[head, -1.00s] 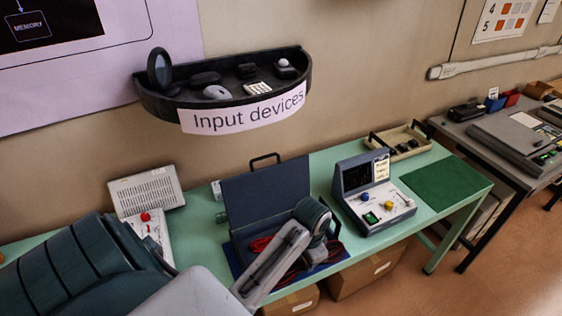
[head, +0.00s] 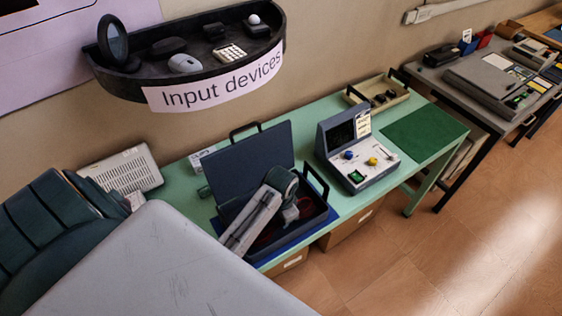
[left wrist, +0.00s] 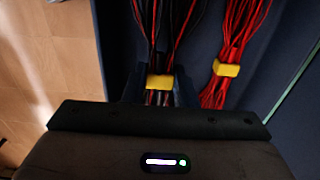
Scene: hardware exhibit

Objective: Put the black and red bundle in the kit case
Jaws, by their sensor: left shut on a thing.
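The kit case (head: 240,172) is dark blue and stands open on the green bench, its lid raised at the back. My left gripper (head: 290,212) is at the case opening, pointing down. In the left wrist view it is shut on the black and red bundle (left wrist: 160,82), at its yellow band. In the head view my arm and gripper mostly hide this bundle. A red bundle (left wrist: 228,70) with a yellow band lies beside it against dark blue. I cannot tell whether the held bundle touches the case bottom. My right gripper is out of view.
A grey console (head: 355,160) with knobs stands right of the case. A beige tray (head: 378,100) and green mat (head: 425,133) lie further right. The "Input devices" shelf (head: 215,95) juts from the wall above. A beige vented box (head: 125,170) is at left.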

